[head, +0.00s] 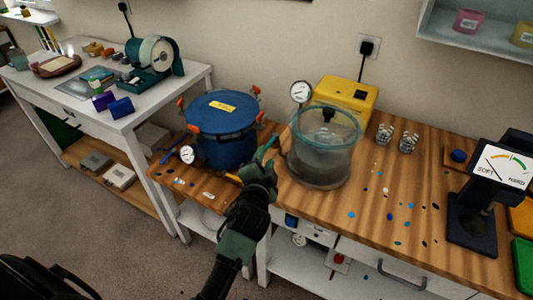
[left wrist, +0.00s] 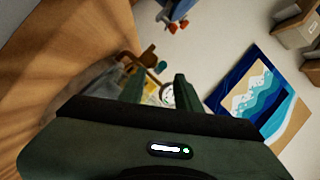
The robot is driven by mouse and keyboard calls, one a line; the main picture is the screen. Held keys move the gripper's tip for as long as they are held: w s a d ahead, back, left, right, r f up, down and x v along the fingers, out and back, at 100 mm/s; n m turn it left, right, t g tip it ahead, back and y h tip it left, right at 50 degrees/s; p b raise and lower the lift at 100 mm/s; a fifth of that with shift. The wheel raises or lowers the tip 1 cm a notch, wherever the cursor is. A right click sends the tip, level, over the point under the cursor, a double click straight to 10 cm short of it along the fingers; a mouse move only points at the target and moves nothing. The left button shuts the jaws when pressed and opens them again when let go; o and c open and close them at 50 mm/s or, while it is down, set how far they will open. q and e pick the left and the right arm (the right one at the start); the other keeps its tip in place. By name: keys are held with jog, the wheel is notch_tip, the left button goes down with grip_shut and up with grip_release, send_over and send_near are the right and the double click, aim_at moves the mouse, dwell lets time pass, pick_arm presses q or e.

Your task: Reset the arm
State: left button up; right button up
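My left gripper (head: 267,150) is in front of the wooden workbench, between the blue pressure pot (head: 222,133) and the clear chamber (head: 321,160). Its dark green forearm reaches up from the bottom of the head view. In the left wrist view the two fingers of the left gripper (left wrist: 158,88) stand apart with nothing held between them. Only background things show through the gap. Whether the gripper touches the bench edge or the chamber cannot be told. My right gripper is in neither view.
A yellow pump (head: 347,94) stands behind the chamber. Wire-topped jars (head: 408,142) and a hardness gauge (head: 497,165) are to the right. A white table (head: 150,108) with a grinder (head: 155,55) stands left. The floor (head: 110,215) at left is open.

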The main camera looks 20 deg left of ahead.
pick_arm(q)
jog(key=shift+s+d+r, duration=0.1)
jog(key=shift+s, duration=0.25)
